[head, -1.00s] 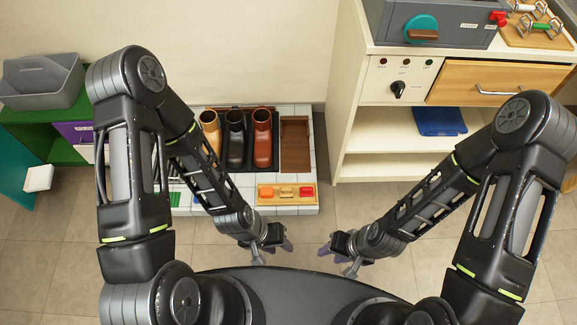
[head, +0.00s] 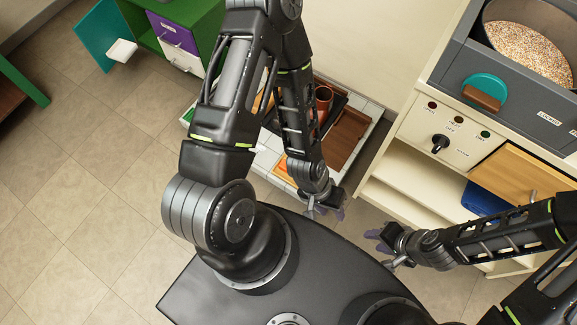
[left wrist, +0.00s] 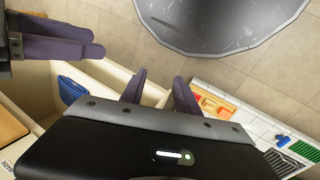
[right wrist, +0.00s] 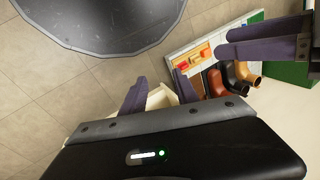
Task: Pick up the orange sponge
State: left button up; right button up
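An orange tray (right wrist: 192,58) in the right wrist view holds small red, orange and yellow blocks; I cannot tell whether one of them is the orange sponge. The tray also shows in the left wrist view (left wrist: 213,105). In the head view only a sliver of orange (head: 284,173) shows beside my left forearm. My left gripper (head: 327,210) is open and empty, to the right of the tray. My right gripper (head: 385,240) is open and empty, farther right, in front of the cream cabinet.
The tray sits on a white tiled platform (head: 268,160) with boots and a brown tray (head: 350,133). A cream cabinet (head: 405,180) with a blue cloth (head: 482,200) stands right. A green cabinet (head: 203,22) with a teal door (head: 98,35) is back left. Floor at left is clear.

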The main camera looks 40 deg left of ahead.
pick_arm(q)
jog(key=shift+o, duration=0.8)
jog(key=shift+w+f, duration=0.15)
jog(key=shift+f, duration=0.1)
jog(key=shift+o, duration=0.5)
jog(key=w+a+f+m+b, duration=0.2)
jog(key=w+f+m+b, duration=0.2)
jog(key=f+b, duration=0.5)
jog(key=shift+w+f, duration=0.6)
jog(key=shift+w, duration=0.3)
jog(key=m+y+b, duration=0.4)
jog(key=m+b, duration=1.1)
jog(key=b, duration=1)
send_over(285, 165)
jog(key=shift+g, duration=0.4)
notch_tip(285, 165, down, 28)
jog(key=shift+w+d+r, duration=0.1)
jog(key=shift+w+d, duration=0.05)
jog(key=shift+a+r+m+p, duration=0.15)
jog(key=shift+a+m+p, duration=0.1)
jog(key=shift+m+p, duration=0.1)
pick_arm(e)
notch_tip(285, 165, down, 34)
jog(key=w+d, duration=0.1)
jog(key=w, duration=0.1)
jog(key=shift+w+d+r+t, duration=0.2)
jog(key=shift+w+d+t, duration=0.1)
jog(key=shift+w+d, duration=0.1)
